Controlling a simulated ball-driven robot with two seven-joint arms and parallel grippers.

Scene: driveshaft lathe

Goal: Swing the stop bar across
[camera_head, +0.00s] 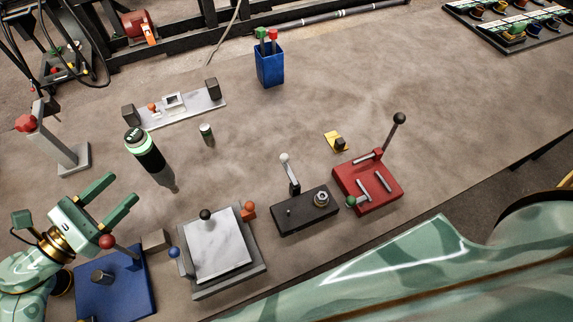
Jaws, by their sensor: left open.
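A blue base plate (120,288) lies at the lower left, with a dark post (101,276) on it. A thin bar with a red ball knob (107,242) sits over this plate; it may be the stop bar, but I cannot tell for sure. A tan-grey block (155,240) stands at the plate's upper right corner. My left gripper (126,187) is open, its two green fingers pointing up and right, with nothing between them. It is just above the red knob in the picture; I cannot tell whether it touches. My right gripper is not in view.
A grey plate fixture (217,245), a black lever base (303,212) and a red lever base (375,190) stand to the right. A dark green-banded cylindrical tool (150,158) stands above the gripper.

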